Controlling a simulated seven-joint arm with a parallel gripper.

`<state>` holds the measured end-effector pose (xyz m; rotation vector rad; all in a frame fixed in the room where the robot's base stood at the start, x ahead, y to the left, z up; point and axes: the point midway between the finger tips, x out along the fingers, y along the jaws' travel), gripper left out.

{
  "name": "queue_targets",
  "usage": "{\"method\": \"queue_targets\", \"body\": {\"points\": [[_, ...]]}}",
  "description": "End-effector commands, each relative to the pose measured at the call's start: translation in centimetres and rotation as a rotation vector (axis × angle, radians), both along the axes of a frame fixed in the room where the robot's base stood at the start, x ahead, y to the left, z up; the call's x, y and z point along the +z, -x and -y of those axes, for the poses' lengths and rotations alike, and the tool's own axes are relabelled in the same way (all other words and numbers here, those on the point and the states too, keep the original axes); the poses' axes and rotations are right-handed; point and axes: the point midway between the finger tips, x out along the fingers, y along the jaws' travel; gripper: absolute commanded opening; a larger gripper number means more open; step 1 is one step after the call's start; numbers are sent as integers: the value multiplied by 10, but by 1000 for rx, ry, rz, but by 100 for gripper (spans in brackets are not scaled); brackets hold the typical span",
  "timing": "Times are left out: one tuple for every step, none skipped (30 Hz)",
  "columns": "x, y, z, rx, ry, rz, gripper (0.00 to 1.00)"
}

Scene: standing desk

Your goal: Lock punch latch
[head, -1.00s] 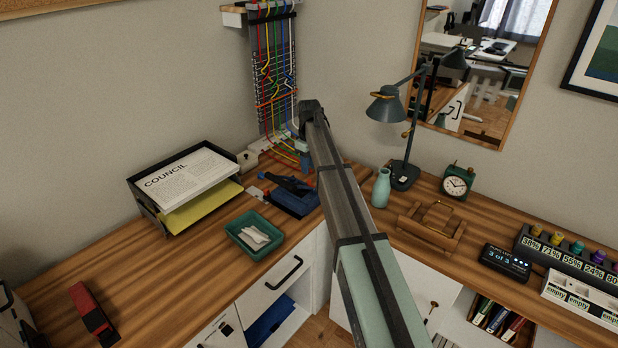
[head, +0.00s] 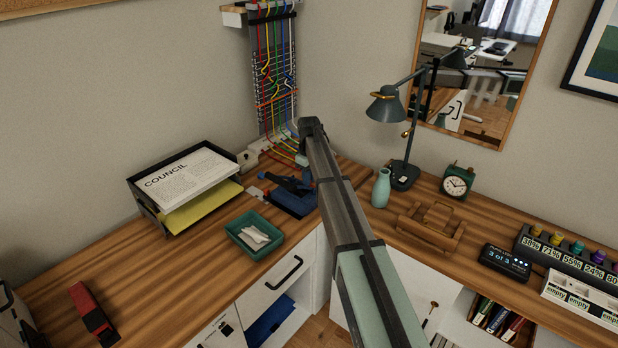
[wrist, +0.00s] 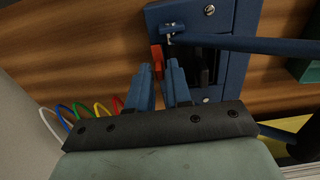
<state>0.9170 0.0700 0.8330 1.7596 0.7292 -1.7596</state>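The blue punch (head: 289,200) lies on the desk near the corner, partly behind my arm in the head view. In the wrist view its blue frame (wrist: 237,22) is close up, with a long blue lever bar (wrist: 262,45) running right and a dark slot in the middle. A small red tab (wrist: 157,56), seemingly the latch, shows at the frame's left side. My gripper (wrist: 160,68) has its two blue fingers apart, with the tips at the red tab, which appears between or just beyond them. I cannot tell whether they touch it.
A green tray (head: 255,236) with paper slips and a paper rack (head: 186,188) stand left of the punch. Coloured cables (head: 277,80) hang at the corner. A bottle (head: 381,188) and a lamp (head: 404,175) stand to the right.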

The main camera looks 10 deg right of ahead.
Motion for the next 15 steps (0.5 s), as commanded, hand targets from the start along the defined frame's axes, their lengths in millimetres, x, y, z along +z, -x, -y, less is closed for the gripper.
{"method": "queue_targets", "body": {"points": [[0,0,0,0,0,0,14],[0,0,0,0,0,0,11],[0,0,0,0,0,0,7],[0,0,0,0,0,0,4],[0,0,0,0,0,0,2],[0,0,0,0,0,0,0],[0,0,0,0,0,0,0],[0,0,0,0,0,0,0],[0,0,0,0,0,0,0],[0,0,0,0,0,0,0],[0,0,0,0,-1,-1,0],[0,0,0,0,-1,-1,0],[0,0,0,0,-1,-1,0],[0,0,0,0,-1,-1,0],[0,0,0,-1,-1,-1,0]]}}
